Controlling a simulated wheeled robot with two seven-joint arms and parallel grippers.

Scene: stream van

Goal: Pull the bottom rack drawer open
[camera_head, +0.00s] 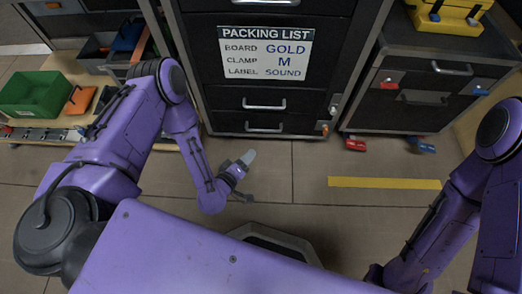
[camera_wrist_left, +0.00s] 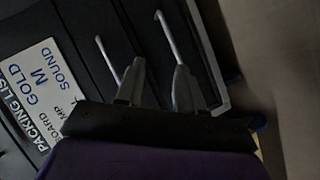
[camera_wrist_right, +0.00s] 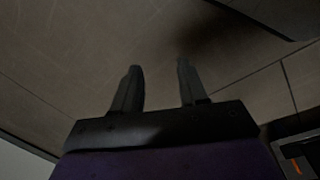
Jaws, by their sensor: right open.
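The dark rack (camera_head: 225,95) stands ahead in the head view, with its bottom drawer (camera_head: 225,127) low above the floor. The bottom drawer's bar handle (camera_head: 264,128) is silver, and the drawer looks closed. My left gripper (camera_head: 250,157) is in front of and below that handle, apparently apart from it. In the left wrist view, the bottom handle (camera_wrist_left: 168,35) runs down to behind one fingertip, and the handle above (camera_wrist_left: 105,58) lies beside the other. The left fingers (camera_wrist_left: 159,64) are spread and empty. My right gripper (camera_wrist_right: 159,65) is open over bare floor.
A packing list sign (camera_head: 265,53) is on the rack. A dark cabinet (camera_head: 420,100) stands to its right, with red (camera_head: 355,144) and blue (camera_head: 421,146) items on the floor below. A green bin (camera_head: 36,94) sits on the left bench. Floor near the yellow strip (camera_head: 385,183) is clear.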

